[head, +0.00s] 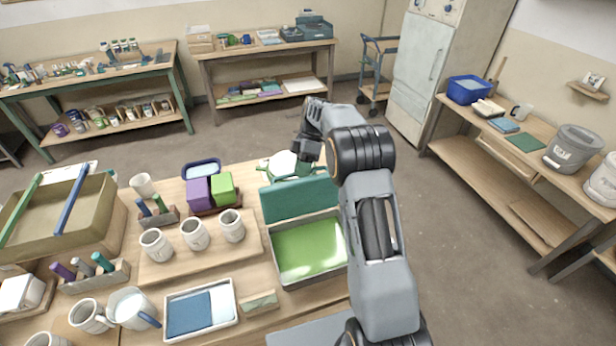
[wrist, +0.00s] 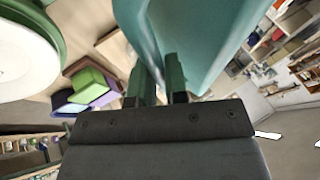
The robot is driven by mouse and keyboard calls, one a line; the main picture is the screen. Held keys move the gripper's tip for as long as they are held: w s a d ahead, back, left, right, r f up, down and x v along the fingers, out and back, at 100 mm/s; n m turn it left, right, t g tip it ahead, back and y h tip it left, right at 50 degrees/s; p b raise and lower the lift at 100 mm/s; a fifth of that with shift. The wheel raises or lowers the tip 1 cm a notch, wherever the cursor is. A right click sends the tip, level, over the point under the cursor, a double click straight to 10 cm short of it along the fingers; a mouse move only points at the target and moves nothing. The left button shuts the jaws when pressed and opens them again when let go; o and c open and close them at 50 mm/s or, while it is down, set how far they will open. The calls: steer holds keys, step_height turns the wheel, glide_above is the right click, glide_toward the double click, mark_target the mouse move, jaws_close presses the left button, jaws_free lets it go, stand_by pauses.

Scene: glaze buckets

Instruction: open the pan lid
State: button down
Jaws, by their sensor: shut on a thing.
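The pan (head: 309,282) is a grey rectangular tray on the table, with bright green glaze showing inside. Its teal lid (head: 290,207) stands raised along the pan's far side, so the pan is uncovered. My gripper (head: 304,168) is at the lid's upper edge. In the wrist view, the teal lid (wrist: 205,35) runs down between the two fingertips (wrist: 159,78), and the gripper is shut on it. My arm hides the pan's right side and part of the lid.
A white round dish with a green rim (wrist: 25,55) is close beside the gripper. Purple (head: 198,191) and green (head: 222,187) blocks and several mugs stand left of the pan. Open floor is to the right.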

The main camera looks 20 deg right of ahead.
steer(key=w+f+p, duration=0.3)
steer(key=w, duration=0.4)
steer(key=shift+w+f, duration=0.15)
steer(key=shift+f, duration=0.1)
steer(key=shift+w+f, duration=0.1)
stand_by(0.6)
steer(key=c, duration=1.4)
jaws_free()
steer(key=shift+w+f, duration=0.2)
steer(key=shift+c, duration=0.2)
steer(key=shift+o, duration=0.7)
steer(key=shift+w+f, duration=0.15)
steer(key=shift+w, duration=0.15)
steer(key=shift+o, duration=0.9)
steer(key=shift+s, duration=0.1)
steer(key=shift+r, duration=0.25)
